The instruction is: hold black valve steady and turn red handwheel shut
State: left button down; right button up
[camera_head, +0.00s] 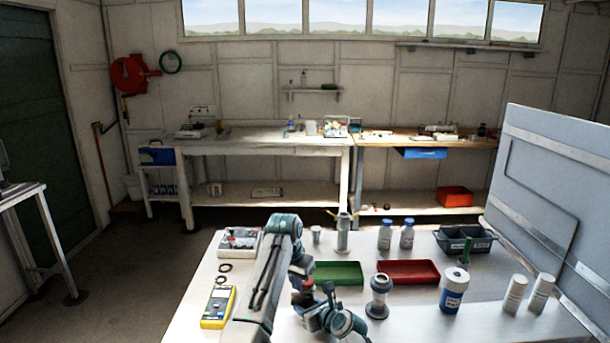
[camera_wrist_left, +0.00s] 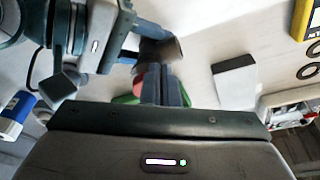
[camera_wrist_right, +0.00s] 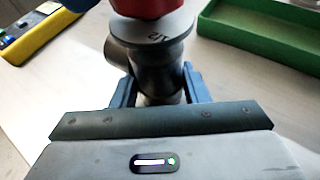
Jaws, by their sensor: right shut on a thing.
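The black valve (camera_wrist_right: 155,75) stands upright in the right wrist view, with a flange near its top. My right gripper (camera_wrist_right: 160,98) is shut around its body, one blue finger on each side. The red handwheel (camera_wrist_right: 148,8) sits above the flange, cut off by the frame's top; it also shows in the head view (camera_head: 303,297), between my two arms. My left gripper (camera_wrist_left: 166,88) shows its blue fingers close together and looks shut, near the valve. Whether it touches the handwheel is hidden. In the head view my arms cover most of the valve.
A green tray (camera_head: 338,285) and a red tray (camera_head: 408,281) lie behind the valve. A yellow multimeter (camera_head: 218,307) lies to the left. A panel (camera_head: 555,170) borders the table's right side.

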pick_arm(q)
jog(key=shift+a, duration=0.1)
notch_tip(320, 180, up, 6)
jog(key=shift+s+a, duration=0.2)
jog(key=shift+s, duration=0.05)
dwell(0.6)
jog(key=shift+w+a+f+m+h, duration=0.15)
jog(key=shift+f+m+h, duration=0.7)
jog(key=shift+f+m, duration=0.7)
jog(key=shift+s+a+f+m+h, duration=0.15)
jog(key=shift+f+m+h, duration=0.7)
jog(key=shift+f+m, duration=0.7)
jog(key=shift+w+d, duration=0.25)
jog(key=shift+w, duration=0.05)
